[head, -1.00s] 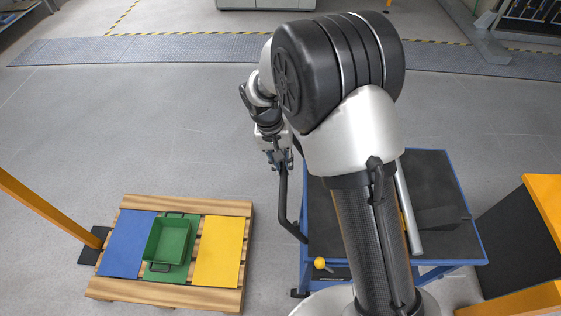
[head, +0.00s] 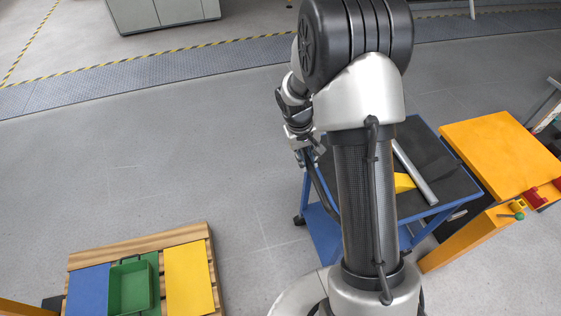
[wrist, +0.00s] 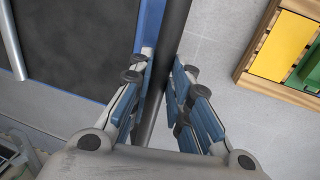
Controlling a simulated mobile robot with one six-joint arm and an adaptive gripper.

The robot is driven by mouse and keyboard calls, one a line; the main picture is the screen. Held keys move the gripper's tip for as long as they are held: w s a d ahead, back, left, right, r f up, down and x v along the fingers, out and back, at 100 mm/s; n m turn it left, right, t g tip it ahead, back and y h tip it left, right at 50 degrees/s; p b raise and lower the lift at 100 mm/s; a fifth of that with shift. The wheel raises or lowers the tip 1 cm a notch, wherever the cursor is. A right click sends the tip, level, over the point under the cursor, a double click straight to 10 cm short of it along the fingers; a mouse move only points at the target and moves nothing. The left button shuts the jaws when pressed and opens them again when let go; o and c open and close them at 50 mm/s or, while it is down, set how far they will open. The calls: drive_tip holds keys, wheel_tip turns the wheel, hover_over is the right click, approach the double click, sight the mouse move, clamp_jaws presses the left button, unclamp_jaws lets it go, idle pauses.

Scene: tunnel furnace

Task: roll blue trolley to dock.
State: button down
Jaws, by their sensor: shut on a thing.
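The blue trolley (head: 434,143) has a blue frame and a dark top, and stands on the floor to the right, partly hidden behind my arm. Its dark push handle (head: 321,186) reaches out on its left side. My gripper (head: 308,158) is shut on this handle. In the wrist view the handle (wrist: 174,28) runs between the finger pads of my gripper (wrist: 160,80), with the dark trolley top (wrist: 75,45) on the left. I cannot make out a marked dock in either view.
A silver bar (head: 414,172) and a yellow piece (head: 403,183) are on the trolley top. An orange table (head: 495,150) stands close to its right. A wooden pallet (head: 190,234) with coloured panels and a green bin (head: 130,288) is lower left. The floor between pallet and trolley is clear.

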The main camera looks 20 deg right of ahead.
drive_tip(key=d+p, duration=0.3)
drive_tip(key=d, duration=1.6)
drive_tip(key=shift+s+d, duration=0.15)
drive_tip(key=shift+s, duration=0.2)
drive_tip(key=c, duration=1.6)
unclamp_jaws()
drive_tip(key=shift+d, duration=0.2)
drive_tip(key=shift+o, duration=0.6)
drive_tip(key=shift+a, duration=0.1)
wheel_tip(320, 180, up, 12)
drive_tip(key=a, duration=0.2)
drive_tip(key=shift+a, duration=0.2)
drive_tip(key=shift+f, duration=0.1)
